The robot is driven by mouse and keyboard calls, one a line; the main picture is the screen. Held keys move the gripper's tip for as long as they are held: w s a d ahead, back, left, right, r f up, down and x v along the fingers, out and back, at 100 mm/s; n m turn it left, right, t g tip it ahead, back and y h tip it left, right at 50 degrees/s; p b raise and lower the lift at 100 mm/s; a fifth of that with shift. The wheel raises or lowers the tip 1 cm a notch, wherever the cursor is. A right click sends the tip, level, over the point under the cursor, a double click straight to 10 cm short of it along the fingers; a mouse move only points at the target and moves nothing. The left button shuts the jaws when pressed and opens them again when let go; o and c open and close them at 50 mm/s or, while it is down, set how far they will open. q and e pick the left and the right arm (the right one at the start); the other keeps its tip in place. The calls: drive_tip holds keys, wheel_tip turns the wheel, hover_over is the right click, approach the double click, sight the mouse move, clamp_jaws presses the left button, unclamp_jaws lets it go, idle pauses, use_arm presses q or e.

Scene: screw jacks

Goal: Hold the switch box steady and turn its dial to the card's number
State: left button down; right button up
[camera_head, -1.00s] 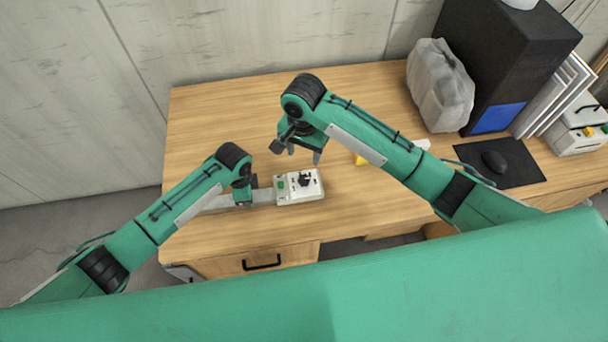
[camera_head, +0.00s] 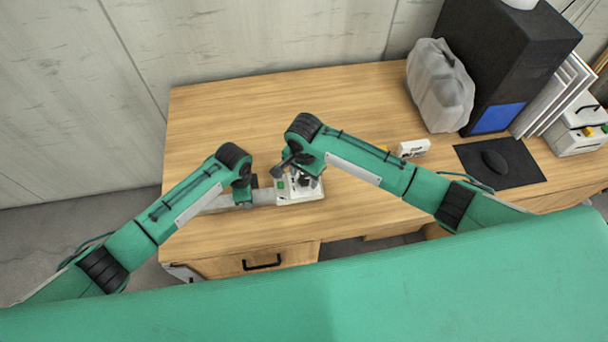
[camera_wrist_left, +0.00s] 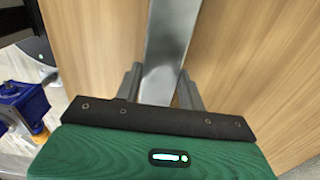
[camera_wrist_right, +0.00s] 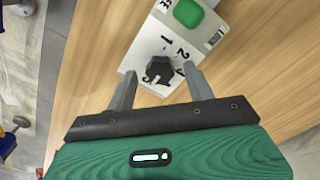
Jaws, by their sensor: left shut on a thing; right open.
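The switch box (camera_head: 288,198) is pale, with a green button (camera_wrist_right: 188,12) and a black dial (camera_wrist_right: 159,70) on its top. The numbers 1 and 2 are readable beside the dial; another is partly hidden by a finger. My left gripper (camera_head: 243,203) is shut on the grey metal bar (camera_wrist_left: 170,45) that runs to the box's left side. My right gripper (camera_wrist_right: 158,78) is open over the box, its fingers on either side of the dial; contact cannot be told. A small white block with dark marks (camera_head: 413,148), possibly the card, stands behind the right arm; its number is unreadable.
A grey bag-like bundle (camera_head: 440,88) and a black cabinet (camera_head: 505,55) stand at the back right of the wooden desk (camera_head: 215,120). A mouse (camera_head: 494,162) lies on a black mat (camera_head: 525,170). The desk behind the box is clear.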

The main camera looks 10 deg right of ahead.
drive_tip(key=shift+f, duration=0.3)
drive_tip(key=c, duration=1)
drive_tip(key=shift+o, duration=0.2)
drive_tip(key=n, duration=0.4)
drive_tip(key=shift+n, duration=2.9)
